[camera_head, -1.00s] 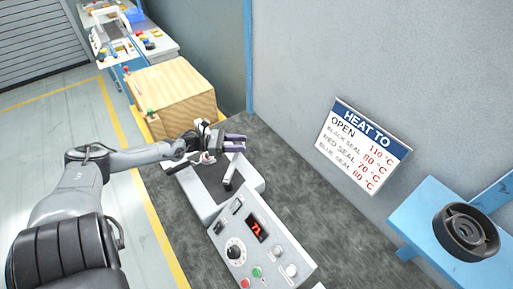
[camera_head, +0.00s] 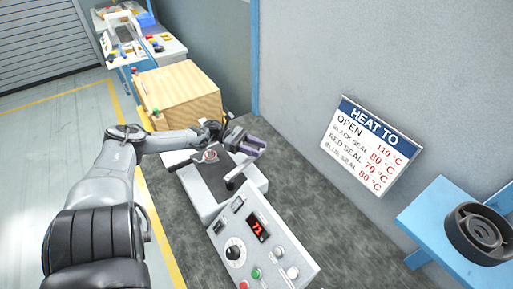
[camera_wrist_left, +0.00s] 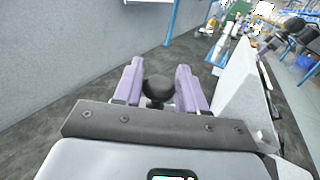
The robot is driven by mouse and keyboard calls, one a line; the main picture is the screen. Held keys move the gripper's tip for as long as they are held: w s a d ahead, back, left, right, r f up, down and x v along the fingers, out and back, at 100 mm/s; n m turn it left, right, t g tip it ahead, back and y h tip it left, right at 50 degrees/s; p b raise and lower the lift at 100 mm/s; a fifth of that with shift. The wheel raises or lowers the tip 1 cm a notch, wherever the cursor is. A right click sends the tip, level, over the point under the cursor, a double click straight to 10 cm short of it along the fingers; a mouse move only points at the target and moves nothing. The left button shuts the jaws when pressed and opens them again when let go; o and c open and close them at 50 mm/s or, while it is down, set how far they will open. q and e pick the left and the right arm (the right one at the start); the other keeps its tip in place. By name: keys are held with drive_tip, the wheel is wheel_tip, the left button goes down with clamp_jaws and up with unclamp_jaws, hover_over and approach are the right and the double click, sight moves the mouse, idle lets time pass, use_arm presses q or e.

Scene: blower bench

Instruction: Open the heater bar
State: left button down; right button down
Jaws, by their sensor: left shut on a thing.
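The heater machine (camera_head: 252,188) is a pale housing on the dark bench, with a black plate (camera_head: 212,180) on top and a short black handle (camera_head: 235,178) at its right side. I cannot tell which part is the heater bar. A red and white round fitting (camera_head: 210,155) shows near the plate's far end. My left gripper (camera_head: 250,148), with purple fingers, is at the machine's far end. In the left wrist view, the left gripper (camera_wrist_left: 158,88) is shut on a round black knob (camera_wrist_left: 158,90). What the knob joins is hidden. My right gripper is out of view.
The control panel (camera_head: 262,240) nearer me reads 71 in red. A wooden box (camera_head: 180,95) stands beyond the machine. A blue shelf (camera_head: 430,215) bears a black ring part (camera_head: 478,235). Bare bench lies right of the machine.

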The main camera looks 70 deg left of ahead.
use_arm(q)
drive_tip(key=c, duration=0.8)
unclamp_jaws()
drive_tip(key=shift+o, duration=0.2)
drive_tip(key=shift+a, duration=0.1)
drive_tip(key=b+v, duration=0.1)
drive_tip(key=v, duration=0.9)
drive_tip(key=shift+s+a+b, duration=0.2)
drive_tip(key=shift+s+b, duration=0.1)
drive_tip(key=shift+s, duration=0.05)
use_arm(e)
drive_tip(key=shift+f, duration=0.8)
